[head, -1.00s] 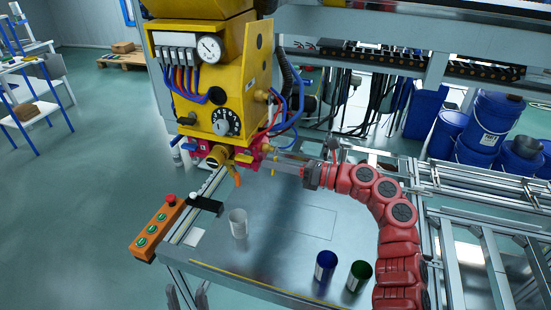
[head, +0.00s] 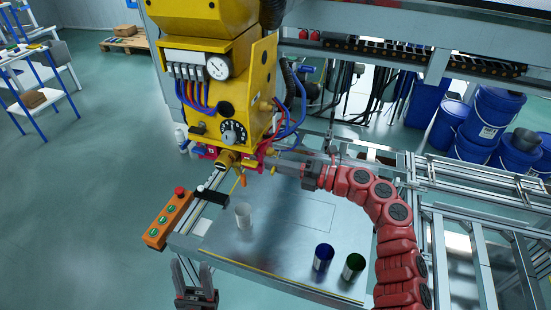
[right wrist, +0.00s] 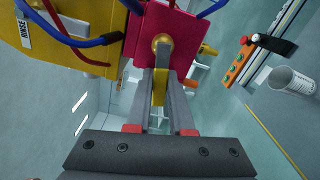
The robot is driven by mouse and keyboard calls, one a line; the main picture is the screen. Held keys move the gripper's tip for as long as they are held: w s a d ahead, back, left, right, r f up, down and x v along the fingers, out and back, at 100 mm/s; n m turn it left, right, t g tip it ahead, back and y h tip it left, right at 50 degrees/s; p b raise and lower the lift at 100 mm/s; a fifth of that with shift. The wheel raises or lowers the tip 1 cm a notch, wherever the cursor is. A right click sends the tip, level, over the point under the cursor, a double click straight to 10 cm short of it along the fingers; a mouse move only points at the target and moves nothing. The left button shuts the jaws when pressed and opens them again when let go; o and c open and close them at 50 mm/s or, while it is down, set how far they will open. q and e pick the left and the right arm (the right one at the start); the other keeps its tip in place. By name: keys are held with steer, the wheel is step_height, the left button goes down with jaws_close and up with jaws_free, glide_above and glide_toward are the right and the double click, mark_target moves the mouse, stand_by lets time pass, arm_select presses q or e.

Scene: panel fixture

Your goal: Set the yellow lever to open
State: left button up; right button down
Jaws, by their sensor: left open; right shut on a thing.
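The yellow lever (right wrist: 159,92) shows in the right wrist view, on a round brass hub against the magenta valve block (right wrist: 185,30). My right gripper (right wrist: 162,76) has its grey fingers closed around the lever, one on each side. In the head view this gripper (head: 272,160) reaches in from the right to the magenta block under the yellow machine (head: 215,100); the lever is too small there to read its setting. My left gripper (head: 192,272) is open and empty at the bottom, below the table's front left corner.
On the metal table (head: 290,235) stand a white cup (head: 243,215), a blue cup (head: 323,258) and a green cup (head: 353,266). An orange button box (head: 167,218) is at the left edge. Hoses (head: 290,120) hang beside the machine. Blue buckets (head: 495,115) stand behind right.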

steer(key=shift+r+m+p, duration=0.45)
steer(key=shift+m+p, duration=0.6)
steer(key=shift+m, duration=0.15)
steer(key=c, duration=0.8)
jaws_free()
steer(key=b+v, duration=0.5)
steer(key=v, duration=1.2)
steer(key=shift+d, duration=0.2)
